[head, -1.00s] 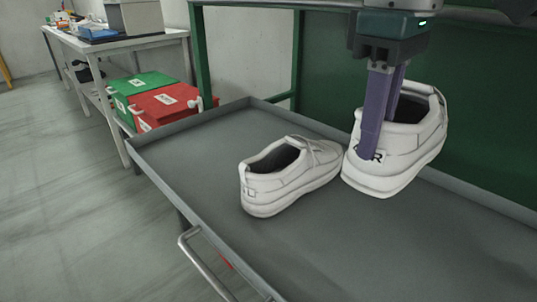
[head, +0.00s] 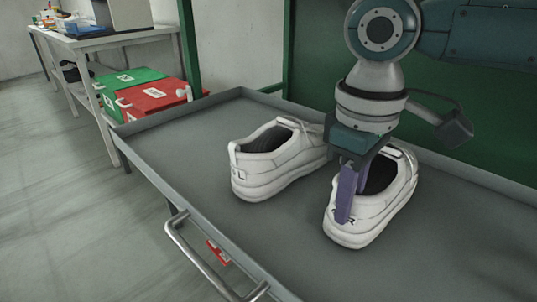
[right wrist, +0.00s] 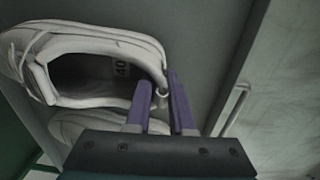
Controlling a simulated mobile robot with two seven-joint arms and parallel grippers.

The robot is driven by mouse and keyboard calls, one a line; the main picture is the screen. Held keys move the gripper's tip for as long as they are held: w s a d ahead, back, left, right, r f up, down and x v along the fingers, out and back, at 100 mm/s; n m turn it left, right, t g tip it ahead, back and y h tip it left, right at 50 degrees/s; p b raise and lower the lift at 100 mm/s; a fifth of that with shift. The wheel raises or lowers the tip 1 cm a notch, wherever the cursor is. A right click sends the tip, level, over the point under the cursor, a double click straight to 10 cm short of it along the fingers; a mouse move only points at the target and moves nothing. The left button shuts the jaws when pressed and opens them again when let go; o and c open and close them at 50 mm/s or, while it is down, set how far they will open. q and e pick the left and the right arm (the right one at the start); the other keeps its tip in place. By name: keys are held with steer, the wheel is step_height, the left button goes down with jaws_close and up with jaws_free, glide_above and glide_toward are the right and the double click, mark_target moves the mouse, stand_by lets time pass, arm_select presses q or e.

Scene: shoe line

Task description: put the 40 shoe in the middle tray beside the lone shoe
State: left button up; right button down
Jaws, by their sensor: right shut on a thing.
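My right gripper (head: 347,195) is shut on the heel of a white shoe (head: 378,213) marked R. In the right wrist view, the fingers (right wrist: 161,103) pinch the heel of a shoe (right wrist: 115,40) with 40 on its insole. The held shoe is low over the grey tray (head: 465,235), nearly level; I cannot tell whether its sole touches. The lone white shoe (head: 275,165), marked L, stands upright on the tray just left of it, toes pointing the same general way. Part of another shoe (right wrist: 85,125) shows behind my gripper in the wrist view. My left gripper is not seen.
The tray has a raised rim (head: 180,122) and a metal handle (head: 200,263) at the front, with a red tag (head: 217,252). Red (head: 155,103) and green (head: 125,84) boxes stand beyond its left end. The tray's right part is clear.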

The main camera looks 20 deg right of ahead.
steer(key=c, duration=0.8)
jaws_free()
